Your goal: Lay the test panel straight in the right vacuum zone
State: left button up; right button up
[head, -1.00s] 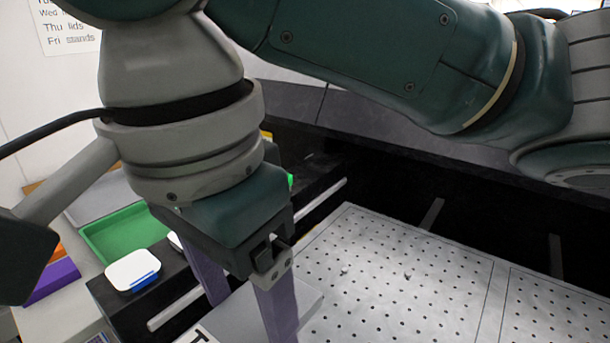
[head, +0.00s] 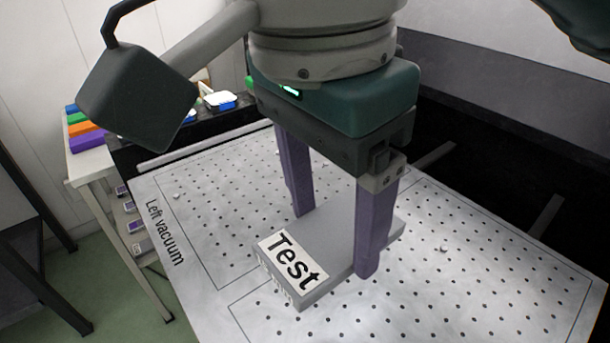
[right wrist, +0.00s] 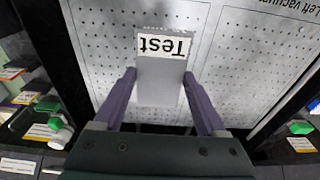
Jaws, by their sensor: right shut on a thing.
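The test panel (head: 338,232) is a flat grey block with a white label reading "Test". My right gripper (head: 335,243) is shut on it, with purple fingers on two opposite sides; the grip also shows in the right wrist view (right wrist: 160,92). The panel is over the perforated white vacuum table (head: 460,290). In the head view it overlaps the line and gap between the two outlined zones; in the right wrist view it appears inside the zone left of that gap, sides roughly along its outline. I cannot tell its height above the surface. My left gripper is not in view.
The printed words "Left vacuum" (head: 165,232) mark the table's left side. A side shelf (head: 95,165) with coloured blocks stands beyond the left edge. A white-and-blue container (head: 220,101) sits on the dark ledge behind.

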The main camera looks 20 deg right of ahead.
jog(key=b, duration=0.4)
send_over(322, 332)
jog(key=f, duration=1.2)
jog(key=shift+s+a+f, duration=0.1)
jog(key=shift+a+f, duration=0.1)
jog(key=shift+f, duration=0.2)
notch_tip(322, 332, down, 4)
jog(key=shift+f+b, duration=0.15)
jog(key=shift+b, duration=0.25)
jog(key=shift+f, duration=0.15)
jog(key=shift+f, duration=0.1)
jog(key=o, duration=1.3)
